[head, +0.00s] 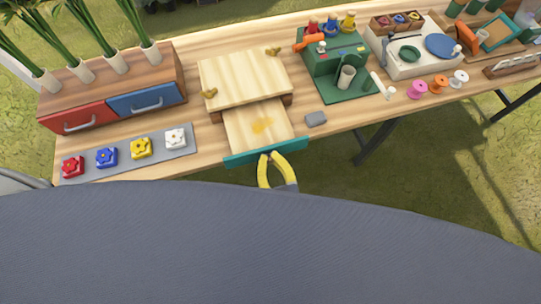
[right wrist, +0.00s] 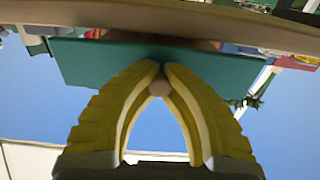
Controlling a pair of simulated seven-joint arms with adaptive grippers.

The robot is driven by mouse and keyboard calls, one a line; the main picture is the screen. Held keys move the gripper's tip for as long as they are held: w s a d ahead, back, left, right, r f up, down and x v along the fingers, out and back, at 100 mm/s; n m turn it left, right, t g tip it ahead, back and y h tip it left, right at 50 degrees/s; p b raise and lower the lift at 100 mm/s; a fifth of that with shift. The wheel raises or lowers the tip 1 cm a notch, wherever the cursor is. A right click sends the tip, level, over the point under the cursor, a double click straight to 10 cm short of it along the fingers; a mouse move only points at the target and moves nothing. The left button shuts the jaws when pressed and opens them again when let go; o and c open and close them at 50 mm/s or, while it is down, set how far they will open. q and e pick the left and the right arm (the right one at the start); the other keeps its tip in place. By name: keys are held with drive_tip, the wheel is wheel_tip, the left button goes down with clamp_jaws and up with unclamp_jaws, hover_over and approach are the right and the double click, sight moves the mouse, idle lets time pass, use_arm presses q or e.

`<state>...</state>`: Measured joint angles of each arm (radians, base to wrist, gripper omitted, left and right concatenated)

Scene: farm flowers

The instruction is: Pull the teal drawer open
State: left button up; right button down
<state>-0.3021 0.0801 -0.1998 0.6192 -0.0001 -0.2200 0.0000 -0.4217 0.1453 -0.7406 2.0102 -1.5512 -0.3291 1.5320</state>
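The teal drawer front (head: 236,160) stands out past the table's front edge, below a light wooden box (head: 245,75). The drawer's pale wooden inside (head: 245,118) shows between the box and the front, with a yellow-orange patch in it. My right gripper (head: 270,156) has yellow fingers and is at the teal front. In the right wrist view the fingers close around a small round pale knob (right wrist: 159,87) on the teal panel (right wrist: 100,65), their tips nearly meeting. My left gripper is not in view.
Left of the box is a planter with red (head: 77,117) and blue (head: 146,98) drawers. A grey mat (head: 127,155) holds several coloured flower blocks. A grey block (head: 316,119) lies right of the drawer. A green stand (head: 335,65) and spools (head: 418,89) stand farther right.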

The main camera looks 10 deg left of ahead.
drive_tip(key=c, duration=1.2)
unclamp_jaws()
drive_tip(key=shift+r, duration=0.15)
drive_tip(key=shift+c, duration=0.2)
drive_tip(key=shift+r, duration=0.1)
drive_tip(key=shift+r, duration=4.95)
